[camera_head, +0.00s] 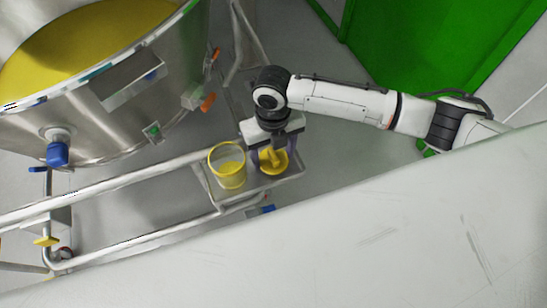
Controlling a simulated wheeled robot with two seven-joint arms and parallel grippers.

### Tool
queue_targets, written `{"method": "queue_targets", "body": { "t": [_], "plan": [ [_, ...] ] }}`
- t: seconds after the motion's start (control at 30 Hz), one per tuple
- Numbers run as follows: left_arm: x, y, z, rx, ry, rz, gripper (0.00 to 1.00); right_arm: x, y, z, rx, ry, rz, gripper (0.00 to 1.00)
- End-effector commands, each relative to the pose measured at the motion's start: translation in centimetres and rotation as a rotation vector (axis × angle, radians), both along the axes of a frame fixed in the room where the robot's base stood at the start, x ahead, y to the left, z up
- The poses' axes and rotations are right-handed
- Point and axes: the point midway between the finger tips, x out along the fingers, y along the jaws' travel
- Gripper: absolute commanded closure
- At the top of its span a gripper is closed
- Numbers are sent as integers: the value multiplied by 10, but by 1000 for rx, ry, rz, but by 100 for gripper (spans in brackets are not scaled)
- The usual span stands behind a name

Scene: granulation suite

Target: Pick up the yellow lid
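The yellow lid (272,165) lies on a small grey metal tray (262,192), right of a clear container (228,177) with a yellow rim and yellow contents. My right gripper (273,154) is directly above the lid and points down at it. Its fingers look spread apart, one on each side of the lid's raised middle. The gripper body hides the back part of the lid, and I cannot tell whether the fingers touch it. My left gripper is not in view.
A large steel vessel (125,105) holding yellow material (75,45) fills the upper left. Metal rails (120,184) run from the left to the tray. An orange-handled valve (208,101) sits near the vessel's right side. A green panel (430,45) stands behind my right arm.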

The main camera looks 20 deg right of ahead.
Motion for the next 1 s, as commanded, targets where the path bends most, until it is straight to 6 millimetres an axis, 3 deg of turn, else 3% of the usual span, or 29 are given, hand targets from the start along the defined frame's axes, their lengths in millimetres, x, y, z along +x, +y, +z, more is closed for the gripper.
{"method": "queue_targets", "body": {
  "t": [0.07,0.37,0.87,1.0],
  "plan": [
    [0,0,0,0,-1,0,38,0,0,0,0,0,0,60],
    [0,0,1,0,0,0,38,1,0,5,0,-1,0,60],
    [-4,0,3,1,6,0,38,1,0,91,1,-2,-9,60],
    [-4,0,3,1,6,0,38,-1,-3,106,4,0,-127,60]
  ]
}}
